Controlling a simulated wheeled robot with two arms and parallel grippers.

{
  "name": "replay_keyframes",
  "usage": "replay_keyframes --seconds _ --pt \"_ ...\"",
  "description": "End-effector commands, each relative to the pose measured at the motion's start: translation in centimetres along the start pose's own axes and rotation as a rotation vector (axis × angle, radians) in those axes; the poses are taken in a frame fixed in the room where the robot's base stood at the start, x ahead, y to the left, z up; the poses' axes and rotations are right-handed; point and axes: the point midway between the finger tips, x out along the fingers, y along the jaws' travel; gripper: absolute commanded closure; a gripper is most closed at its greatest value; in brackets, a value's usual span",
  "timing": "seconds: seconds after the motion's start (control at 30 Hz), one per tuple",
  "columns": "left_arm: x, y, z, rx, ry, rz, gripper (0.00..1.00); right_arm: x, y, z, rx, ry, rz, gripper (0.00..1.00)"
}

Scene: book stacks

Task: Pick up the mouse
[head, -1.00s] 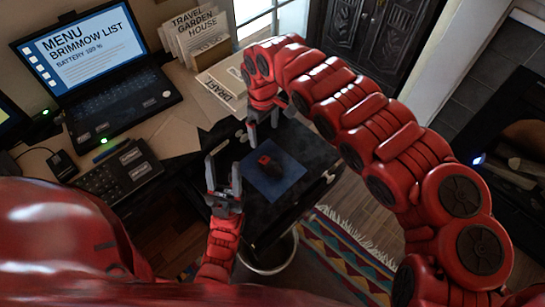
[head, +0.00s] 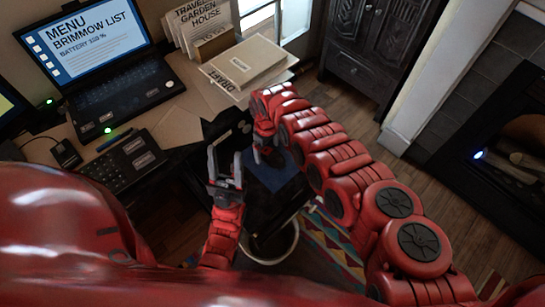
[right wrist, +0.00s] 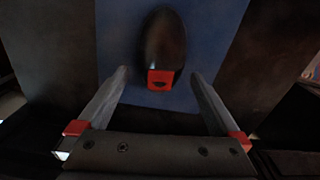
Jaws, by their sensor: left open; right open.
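The mouse (right wrist: 165,42) is dark with a red end and lies on a blue mat (right wrist: 120,40). The right wrist view shows it between and just beyond the open fingers of my right gripper (right wrist: 159,76), its red end nearest me. The fingers do not visibly touch it. In the head view my right gripper (head: 263,148) is over the blue mat (head: 275,178), and my right arm hides the mouse. My left gripper (head: 225,160) is open and empty, left of the mat.
A laptop (head: 120,90), a black keypad (head: 128,160) and papers with a DRAFT folder (head: 245,65) lie on the desk at the left and back. A round bin (head: 268,258) stands below the dark surface. A striped rug (head: 330,235) lies on the floor.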

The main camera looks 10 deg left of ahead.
Motion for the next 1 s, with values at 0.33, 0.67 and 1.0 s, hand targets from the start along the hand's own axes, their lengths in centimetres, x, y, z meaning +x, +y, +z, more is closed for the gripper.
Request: replay_keyframes --seconds 0.33,0.67,1.0 --pt "-0.39 0.02 0.07 0.0 0.0 0.0 0.5 1.15 0.0 0.1 0.0 -0.002 0.001 0.0" --pt "-0.38 0.02 0.07 0.0 0.0 0.0 0.5 1.13 0.01 0.1 0.0 -0.002 0.001 0.56" --pt "-0.38 0.02 0.06 0.0 0.0 0.0 0.5 1.12 0.01 0.09 0.0 -0.002 0.001 0.83"
